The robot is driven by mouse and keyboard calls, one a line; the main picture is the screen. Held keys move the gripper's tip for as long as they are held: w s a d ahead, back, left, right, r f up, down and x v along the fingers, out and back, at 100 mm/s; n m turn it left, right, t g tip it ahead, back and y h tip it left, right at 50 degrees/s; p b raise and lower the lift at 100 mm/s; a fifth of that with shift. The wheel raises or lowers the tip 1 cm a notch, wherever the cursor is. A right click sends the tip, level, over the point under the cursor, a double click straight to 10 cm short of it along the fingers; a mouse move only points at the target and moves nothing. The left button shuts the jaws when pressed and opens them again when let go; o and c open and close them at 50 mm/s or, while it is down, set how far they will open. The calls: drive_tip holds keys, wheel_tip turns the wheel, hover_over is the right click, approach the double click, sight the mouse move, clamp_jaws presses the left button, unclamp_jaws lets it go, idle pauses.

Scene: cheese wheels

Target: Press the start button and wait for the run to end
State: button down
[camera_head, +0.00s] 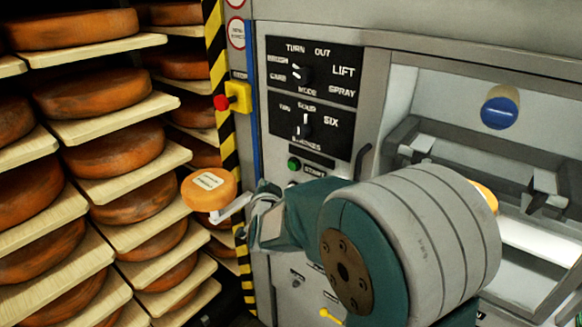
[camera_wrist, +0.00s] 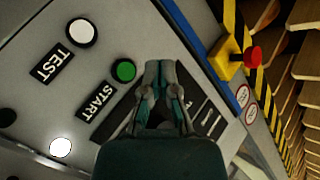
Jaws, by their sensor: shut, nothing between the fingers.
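The green start button (camera_head: 294,164) is on the grey machine panel, left of the START label. In the wrist view the green button (camera_wrist: 123,70) is close to my gripper (camera_wrist: 161,68), just left of its fingertips, with the START label (camera_wrist: 96,102) below it. My gripper is shut and empty. I cannot tell how far the fingertips are from the panel, but they do not overlap the button. In the head view my arm reaches toward the panel from the lower right, and my fingertips cannot be made out.
A white TEST button (camera_wrist: 82,33) and a lit white round (camera_wrist: 60,147) are near the start button. A red emergency button on a yellow box (camera_head: 238,97) is beside the striped post. Mode dials (camera_head: 304,75) are above. Cheese shelves (camera_head: 110,125) fill the left.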

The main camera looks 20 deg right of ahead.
sight(293, 166)
drive_tip(key=w+d, duration=0.4)
drive_tip(key=d, duration=0.2)
drive_tip(key=shift+w+d, duration=0.15)
drive_tip(key=shift+w, duration=0.1)
idle(1.3)
drive_tip(key=shift+w+d+r, duration=0.1)
drive_tip(key=shift+w+d, duration=0.1)
drive_tip(key=shift+d, duration=0.15)
